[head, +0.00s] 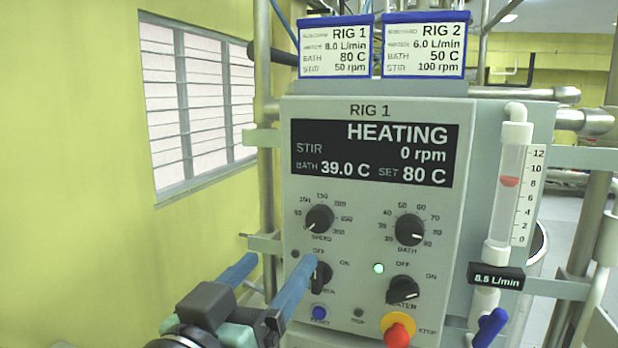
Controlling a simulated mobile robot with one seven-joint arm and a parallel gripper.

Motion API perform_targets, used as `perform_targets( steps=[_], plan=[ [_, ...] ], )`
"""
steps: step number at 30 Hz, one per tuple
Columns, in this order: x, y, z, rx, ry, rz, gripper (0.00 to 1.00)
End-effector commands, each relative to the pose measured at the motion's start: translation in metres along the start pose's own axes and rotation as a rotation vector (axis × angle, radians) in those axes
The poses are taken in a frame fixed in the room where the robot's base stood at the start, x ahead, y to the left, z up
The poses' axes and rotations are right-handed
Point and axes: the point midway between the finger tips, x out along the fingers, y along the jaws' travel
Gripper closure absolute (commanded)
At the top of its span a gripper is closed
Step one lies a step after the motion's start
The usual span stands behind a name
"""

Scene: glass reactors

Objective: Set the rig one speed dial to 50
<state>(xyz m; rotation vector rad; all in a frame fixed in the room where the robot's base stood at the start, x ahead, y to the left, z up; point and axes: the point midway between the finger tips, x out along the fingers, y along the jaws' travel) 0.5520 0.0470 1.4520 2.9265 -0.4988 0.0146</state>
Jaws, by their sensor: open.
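The rig one panel (373,265) faces me. Its speed dial (320,218) is a black knob at the left, with scale numbers up to 300 around it. Its pale mark seems to point to the lower left, the low end. The display (372,153) reads HEATING, stir 0 rpm, bath 39.0 C, set 80 C. A card (336,47) above reads RIG 1, stir 50 rpm. My gripper (279,260) is open and empty, with two blue fingers below and left of the speed dial. The right finger partly covers the stir switch (322,276); contact cannot be told.
The bath dial (410,229), heater switch (404,289), lit green lamp (379,268) and red stop button (397,333) are to the right. A blue button (319,313) sits below the stir switch. A flow meter (510,185) stands at right. A yellow wall is at left.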

Motion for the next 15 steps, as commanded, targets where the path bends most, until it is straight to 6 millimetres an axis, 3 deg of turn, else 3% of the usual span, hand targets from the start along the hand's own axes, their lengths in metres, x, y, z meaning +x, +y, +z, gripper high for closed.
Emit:
perform_targets(
  steps=[8, 15],
  plan=[
    [0.008, -0.002, 0.001, -0.033, -0.048, 0.023, 0.21],
    [0.054, 0.0, 0.001, -0.031, -0.049, 0.023, 0.21]
  ],
)
